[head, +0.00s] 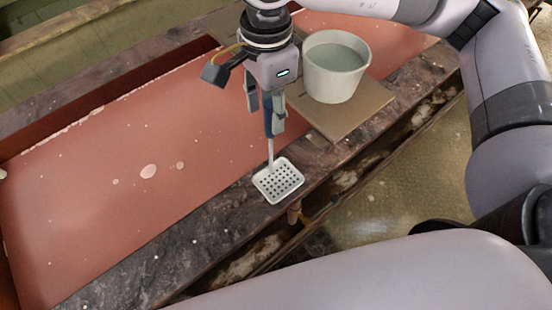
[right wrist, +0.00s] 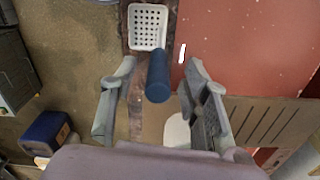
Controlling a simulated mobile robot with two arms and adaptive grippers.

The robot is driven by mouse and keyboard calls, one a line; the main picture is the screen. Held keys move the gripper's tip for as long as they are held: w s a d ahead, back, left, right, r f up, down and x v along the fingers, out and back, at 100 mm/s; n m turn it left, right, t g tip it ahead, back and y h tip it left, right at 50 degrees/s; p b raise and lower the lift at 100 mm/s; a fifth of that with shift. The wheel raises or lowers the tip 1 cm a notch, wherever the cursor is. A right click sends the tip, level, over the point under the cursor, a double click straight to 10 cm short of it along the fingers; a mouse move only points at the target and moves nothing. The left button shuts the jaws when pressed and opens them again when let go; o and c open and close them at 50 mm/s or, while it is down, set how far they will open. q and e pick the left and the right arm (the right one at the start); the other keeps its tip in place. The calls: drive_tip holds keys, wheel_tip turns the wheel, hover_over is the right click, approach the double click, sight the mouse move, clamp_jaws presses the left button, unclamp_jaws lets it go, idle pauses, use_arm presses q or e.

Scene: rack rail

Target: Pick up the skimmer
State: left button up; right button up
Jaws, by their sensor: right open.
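The skimmer has a white, square, perforated head (head: 278,181), which shows over the dark stone edge of the counter in the head view. Its thin pale stem rises to a blue handle (head: 268,125) that points up. My right gripper (head: 266,108) is above the head, pointing down, with its fingers apart at the handle. In the right wrist view the blue handle (right wrist: 158,78) lies between the two spread fingers of the gripper (right wrist: 160,66), with gaps visible on both sides. The perforated head (right wrist: 147,26) shows beyond them. My left gripper is not in view.
A white bucket (head: 336,66) with greenish contents stands on a brown board (head: 352,118), close to the right of the gripper. A broad red panel (head: 120,180) lies clear to the left. A blue container (right wrist: 45,132) shows at the lower left of the wrist view.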

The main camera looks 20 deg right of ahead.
drive_tip(key=shift+d+f+p, duration=0.1)
drive_tip(key=shift+f+p, duration=0.2)
drive_tip(key=shift+f, duration=1.15)
drive_tip(key=shift+c, duration=0.2)
clamp_jaws()
